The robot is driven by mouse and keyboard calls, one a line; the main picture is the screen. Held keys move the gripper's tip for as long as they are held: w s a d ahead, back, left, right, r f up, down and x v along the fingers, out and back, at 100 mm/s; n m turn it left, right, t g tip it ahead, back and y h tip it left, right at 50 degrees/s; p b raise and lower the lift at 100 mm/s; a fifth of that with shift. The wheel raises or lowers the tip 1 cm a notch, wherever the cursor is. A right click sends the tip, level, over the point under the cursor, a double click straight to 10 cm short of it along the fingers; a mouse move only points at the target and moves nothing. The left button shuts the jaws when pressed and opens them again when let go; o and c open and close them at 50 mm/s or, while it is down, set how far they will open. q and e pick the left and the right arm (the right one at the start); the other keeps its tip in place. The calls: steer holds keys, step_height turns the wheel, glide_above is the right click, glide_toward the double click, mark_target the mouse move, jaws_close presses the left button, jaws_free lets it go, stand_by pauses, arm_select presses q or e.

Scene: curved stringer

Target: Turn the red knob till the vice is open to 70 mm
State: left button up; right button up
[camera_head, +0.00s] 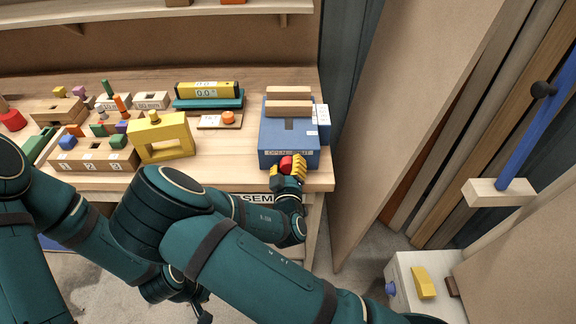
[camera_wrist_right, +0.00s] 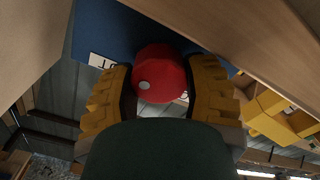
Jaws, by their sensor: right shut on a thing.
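The blue vice (camera_head: 289,130) stands at the right end of the workbench, with two wooden jaw blocks (camera_head: 289,101) on its top. A white scale plate (camera_head: 322,117) is on its right side; I cannot read the opening from here. The red knob (camera_head: 286,164) is on the vice's front face. My right gripper (camera_head: 288,170) is shut on the red knob. In the right wrist view the knob (camera_wrist_right: 160,74), with a pale dot on it, sits between the yellow fingers.
A yellow frame block (camera_head: 163,138), a numbered wooden block with coloured pegs (camera_head: 95,160) and a digital level (camera_head: 207,90) are on the bench to the left. A tall wooden panel (camera_head: 400,140) stands right of the bench, past a gap.

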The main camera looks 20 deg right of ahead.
steer(key=o, duration=1.2)
